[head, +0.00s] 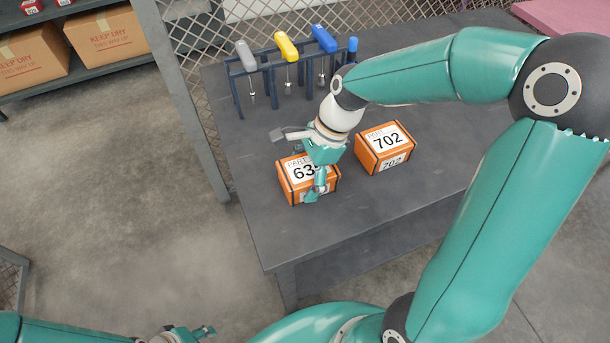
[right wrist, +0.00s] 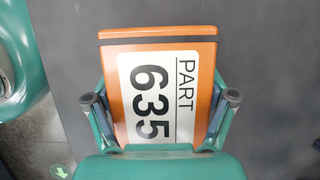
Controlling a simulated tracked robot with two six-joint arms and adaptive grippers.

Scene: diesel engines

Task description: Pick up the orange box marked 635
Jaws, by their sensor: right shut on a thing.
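The orange box marked 635 (head: 297,182) is at the left part of the grey table, near its left edge. My right gripper (head: 318,176) reaches down over it and is shut on it. In the right wrist view the box (right wrist: 160,90) sits between the two fingers, one against each side, with its white PART 635 label facing the camera. The gripper hides part of the label in the head view. I cannot tell whether the box touches the table. My left gripper (head: 188,332) shows only partly at the bottom edge, away from the table; its fingers are unclear.
An orange box marked 702 (head: 385,148) stands on the table (head: 370,215) to the right of the 635 box. A dark rack (head: 262,86) with grey, yellow and blue-handled tools stands behind. Cardboard boxes (head: 105,33) sit on a shelf at upper left. The table's front is clear.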

